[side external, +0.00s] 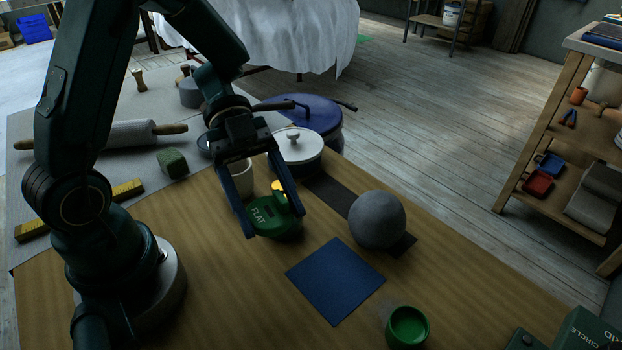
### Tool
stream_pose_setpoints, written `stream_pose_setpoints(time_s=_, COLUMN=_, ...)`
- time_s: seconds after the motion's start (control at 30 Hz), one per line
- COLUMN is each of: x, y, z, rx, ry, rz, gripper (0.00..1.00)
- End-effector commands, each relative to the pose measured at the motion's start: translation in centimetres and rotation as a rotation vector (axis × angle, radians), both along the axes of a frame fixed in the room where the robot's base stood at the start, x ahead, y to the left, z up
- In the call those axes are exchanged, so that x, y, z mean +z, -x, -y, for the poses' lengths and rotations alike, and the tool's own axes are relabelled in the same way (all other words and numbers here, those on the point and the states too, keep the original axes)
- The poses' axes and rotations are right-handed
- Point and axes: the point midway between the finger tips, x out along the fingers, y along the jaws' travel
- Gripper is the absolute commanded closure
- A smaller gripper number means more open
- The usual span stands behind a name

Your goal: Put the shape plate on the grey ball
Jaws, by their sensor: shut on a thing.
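A green piece marked FLAT (268,217), with a yellow part at its top, is between the two blue fingers of my gripper (273,222). It could be the shape plate, but I cannot tell for certain. My gripper points down and is shut on this piece. I cannot tell whether the piece touches the table or is just above it. The grey ball (377,219) rests to the right of my gripper, on a dark strip (330,194). The top of the ball is bare and my gripper is apart from it.
A blue square (335,280) lies flat in front of the ball. A green cup (407,327) and green boxes (583,328) are at the front right. A white lidded pot (298,150), a blue pot (300,114) and a pale cup (240,178) stand close behind my gripper.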

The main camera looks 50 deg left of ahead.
Motion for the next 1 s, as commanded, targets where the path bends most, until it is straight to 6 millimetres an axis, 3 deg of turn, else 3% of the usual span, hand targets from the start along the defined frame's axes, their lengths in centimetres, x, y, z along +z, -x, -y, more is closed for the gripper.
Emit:
stream_pose_setpoints(time_s=0.17, x=0.9, y=-2.0, z=-0.8, rx=0.101, ry=-0.002, rz=0.005, gripper=0.83)
stream_pose_setpoints(time_s=0.4, x=4.8, y=-9.7, z=-2.7, rx=0.39, ry=-0.003, rz=0.017, gripper=0.83)
stream_pose_setpoints(time_s=0.53, x=7.4, y=-12.7, z=-3.9, rx=0.5, ry=-0.001, rz=0.013, gripper=0.83)
stream_pose_setpoints(time_s=0.8, x=9.2, y=-14.6, z=-4.7, rx=0.556, ry=-0.001, rz=0.002, gripper=0.83)
stream_pose_setpoints(time_s=1.0, x=7.2, y=-14.9, z=-1.3, rx=0.556, ry=0.0, rz=-0.004, gripper=0.83)
